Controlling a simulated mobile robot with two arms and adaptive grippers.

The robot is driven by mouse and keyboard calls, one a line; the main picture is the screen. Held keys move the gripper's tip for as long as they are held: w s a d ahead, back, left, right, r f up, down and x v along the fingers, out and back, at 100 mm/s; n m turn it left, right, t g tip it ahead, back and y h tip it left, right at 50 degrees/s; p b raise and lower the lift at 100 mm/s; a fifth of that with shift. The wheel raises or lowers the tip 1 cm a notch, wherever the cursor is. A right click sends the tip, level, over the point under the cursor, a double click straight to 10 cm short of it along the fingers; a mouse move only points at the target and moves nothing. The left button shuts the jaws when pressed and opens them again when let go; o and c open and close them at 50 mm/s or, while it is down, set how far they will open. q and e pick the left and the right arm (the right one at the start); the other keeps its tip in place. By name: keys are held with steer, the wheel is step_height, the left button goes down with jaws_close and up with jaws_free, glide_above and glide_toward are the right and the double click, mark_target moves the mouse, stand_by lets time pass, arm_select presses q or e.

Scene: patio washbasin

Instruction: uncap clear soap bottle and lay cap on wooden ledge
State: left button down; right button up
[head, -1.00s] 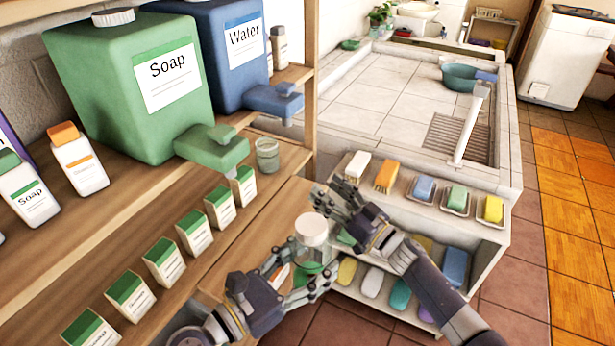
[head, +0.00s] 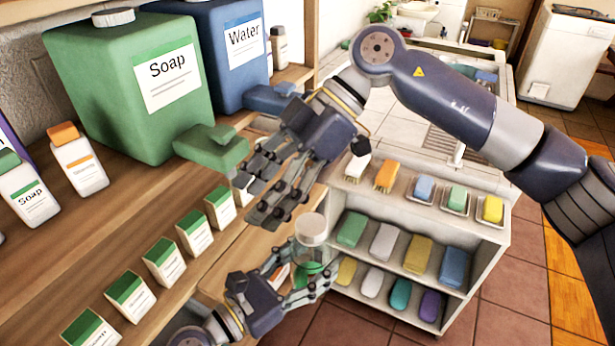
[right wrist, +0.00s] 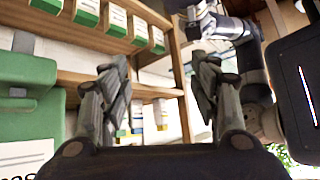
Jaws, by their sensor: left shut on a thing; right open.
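My left gripper (head: 303,284) is shut on the clear soap bottle (head: 309,266), which stands upright in its fingers with green soap inside. The whitish cap (head: 311,229) is at the top of the bottle; whether it is loose I cannot tell. My right gripper (head: 262,198) is open, above and left of the cap, over the wooden ledge (head: 228,248) and near the green dispenser's spout. In the right wrist view its two fingers (right wrist: 162,85) stand wide apart with nothing between them.
Green-topped soap cartons (head: 164,260) stand in a row along the ledge. A green soap container (head: 125,85) and a blue water container (head: 225,50) stand behind. A white rack (head: 415,235) with soaps and brushes is to the right.

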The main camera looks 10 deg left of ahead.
mark_target(307, 224)
steer(key=d+t+h, duration=0.1)
steer(key=d+h, duration=0.1)
steer(key=d+r+t+h, duration=0.1)
steer(key=d+t+h, duration=0.1)
steer(key=h, duration=0.1)
steer(key=w+d+m+t+h, duration=0.1)
steer(key=d+t+h, duration=0.1)
steer(key=shift+r, duration=0.4)
steer(key=shift+w+f+h, duration=0.1)
steer(key=shift+f+h, duration=0.05)
steer(key=shift+h, duration=0.15)
step_height(307, 224, down, 8)
steer(key=shift+r, duration=0.25)
steer(key=shift+c, duration=0.5)
